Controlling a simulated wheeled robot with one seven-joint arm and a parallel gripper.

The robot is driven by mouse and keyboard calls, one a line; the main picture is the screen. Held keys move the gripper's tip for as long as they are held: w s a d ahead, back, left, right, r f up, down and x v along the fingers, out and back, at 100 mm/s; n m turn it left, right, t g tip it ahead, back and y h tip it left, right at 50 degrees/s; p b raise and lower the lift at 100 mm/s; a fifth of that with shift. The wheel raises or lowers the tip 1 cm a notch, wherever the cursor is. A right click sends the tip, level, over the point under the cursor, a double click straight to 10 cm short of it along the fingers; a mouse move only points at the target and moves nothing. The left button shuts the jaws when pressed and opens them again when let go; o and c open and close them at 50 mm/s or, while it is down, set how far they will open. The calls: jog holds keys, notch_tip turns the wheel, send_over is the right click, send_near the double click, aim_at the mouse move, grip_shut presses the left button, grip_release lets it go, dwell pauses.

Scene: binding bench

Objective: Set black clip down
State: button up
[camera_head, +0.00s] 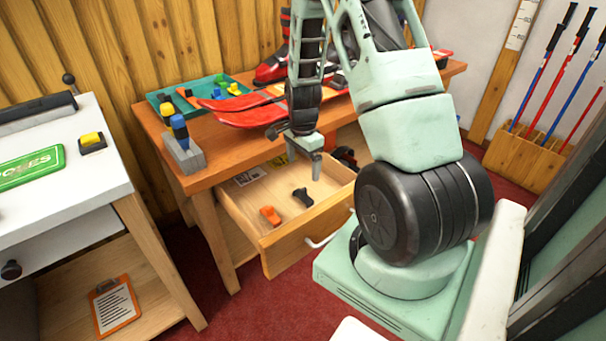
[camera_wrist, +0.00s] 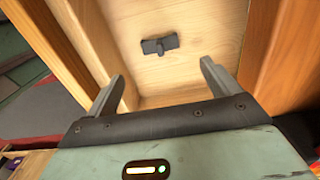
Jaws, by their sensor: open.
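The black clip (camera_head: 303,197) lies on the floor of the open wooden drawer (camera_head: 252,221), to the right of an orange clip (camera_head: 270,215). In the wrist view the black clip (camera_wrist: 160,45) lies flat on the pale drawer floor, ahead of the fingertips and apart from them. My gripper (camera_head: 316,165) is above the drawer, pointing down, with nothing held. In the wrist view the two fingers of my gripper (camera_wrist: 162,78) are spread wide with empty space between them.
The drawer is pulled out under a wooden bench (camera_head: 205,176) bearing red skis (camera_head: 235,112), a teal tray (camera_head: 205,95) and a grey block with a blue-handled tool (camera_head: 181,140). A white-topped table (camera_head: 90,165) stands at left. Drawer walls (camera_wrist: 275,50) flank the fingers.

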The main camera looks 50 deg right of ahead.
jog(key=a+r+n, duration=0.4)
jog(key=a+n, duration=0.1)
jog(key=a, duration=0.4)
jog(key=a+r+n+y, duration=0.1)
jog(key=a+r+n, duration=0.4)
jog(key=a, duration=0.5)
jog(key=a+r+n, duration=0.4)
jog(key=a+n, duration=0.1)
jog(key=a, duration=0.4)
jog(key=s+a+r+n, duration=0.2)
jog(key=s+a+n, duration=0.4)
jog(key=s, duration=0.2)
jog(key=s+a+r+n, duration=0.3)
jog(key=s+a+n, duration=0.3)
jog(key=s, duration=0.3)
jog(key=shift+a+r+n, duration=0.15)
jog(key=shift+a+n, duration=0.1)
jog(key=shift+n, duration=0.55)
jog(key=shift+s, duration=0.1)
notch_tip(320, 180, up, 15)
jog(key=p, duration=1.5)
